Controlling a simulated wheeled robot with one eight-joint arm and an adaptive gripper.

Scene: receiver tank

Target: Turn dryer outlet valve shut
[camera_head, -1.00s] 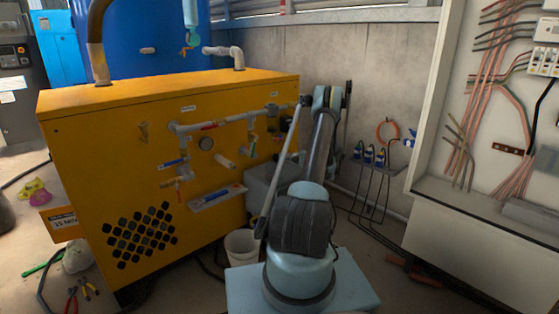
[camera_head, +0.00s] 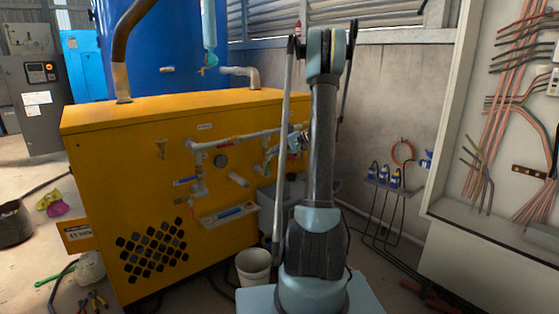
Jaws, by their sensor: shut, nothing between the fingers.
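The yellow dryer cabinet (camera_head: 115,175) stands left of centre with grey pipework on its front. A horizontal pipe (camera_head: 255,134) crosses its upper part, with small red parts along it. A valve with a blue lever (camera_head: 185,181) sits at the lower left of the pipework, and another small valve (camera_head: 267,168) hangs near its right end. I cannot tell which valve is the dryer outlet. My gripper (camera_head: 296,142) is small in view at the right end of the pipe, partly hidden beside my arm. It is shut and empty; whether it touches anything is unclear.
A blue tank (camera_head: 160,50) stands behind the cabinet. A white bucket (camera_head: 254,266) is on the floor beside my arm. An open electrical panel (camera_head: 450,190) fills the right, and thin hoses hang by the wall. Tools (camera_head: 95,300) lie at lower left.

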